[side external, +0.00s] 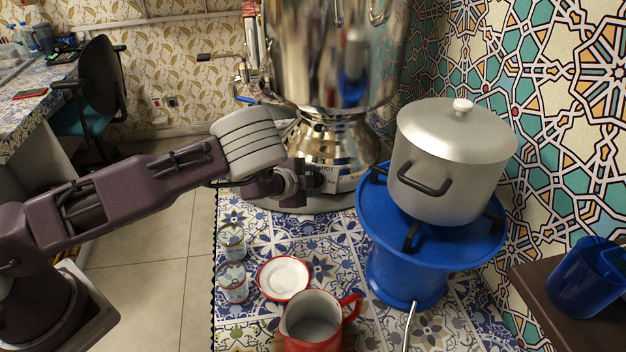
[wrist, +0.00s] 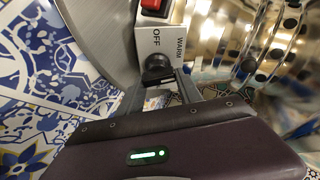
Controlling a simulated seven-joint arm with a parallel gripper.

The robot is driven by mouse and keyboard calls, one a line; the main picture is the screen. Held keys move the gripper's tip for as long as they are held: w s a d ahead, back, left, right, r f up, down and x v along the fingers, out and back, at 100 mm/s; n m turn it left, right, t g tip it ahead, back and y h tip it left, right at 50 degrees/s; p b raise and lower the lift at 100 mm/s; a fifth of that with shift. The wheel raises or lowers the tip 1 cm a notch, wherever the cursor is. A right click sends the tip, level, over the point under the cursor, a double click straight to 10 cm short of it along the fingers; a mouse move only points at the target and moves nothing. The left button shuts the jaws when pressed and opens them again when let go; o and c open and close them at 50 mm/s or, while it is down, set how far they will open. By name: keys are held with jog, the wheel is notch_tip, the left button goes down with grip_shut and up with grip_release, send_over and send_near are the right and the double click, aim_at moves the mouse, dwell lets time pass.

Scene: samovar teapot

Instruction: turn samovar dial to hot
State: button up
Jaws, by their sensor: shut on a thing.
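The shiny metal samovar (side external: 325,60) stands at the back centre on a round grey base. Its white control panel (side external: 345,183) faces my gripper, and the word HOT is partly visible there. In the wrist view the panel (wrist: 163,42) reads OFF and WARM beside a black dial (wrist: 158,66). My gripper (side external: 318,180) reaches in from the left, low at the panel. In the wrist view my gripper (wrist: 157,86) has its fingers at the dial, shut on it. The fingers hide part of the dial, and its pointer setting cannot be read.
A red switch (wrist: 155,6) sits above the dial. A lidded pot (side external: 450,165) stands on a blue stove (side external: 455,248) to the right. A red mug (side external: 312,325), red-rimmed saucer (side external: 284,277) and two glasses (side external: 232,240) stand in front on the patterned cloth.

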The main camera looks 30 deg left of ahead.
jog(key=m+g, duration=0.1)
jog(key=m, duration=0.3)
jog(key=shift+m+g, duration=0.6)
jog(key=shift+m, duration=1.3)
jog(key=shift+a, duration=0.1)
jog(key=o, duration=1.4)
jog(key=shift+s, duration=0.1)
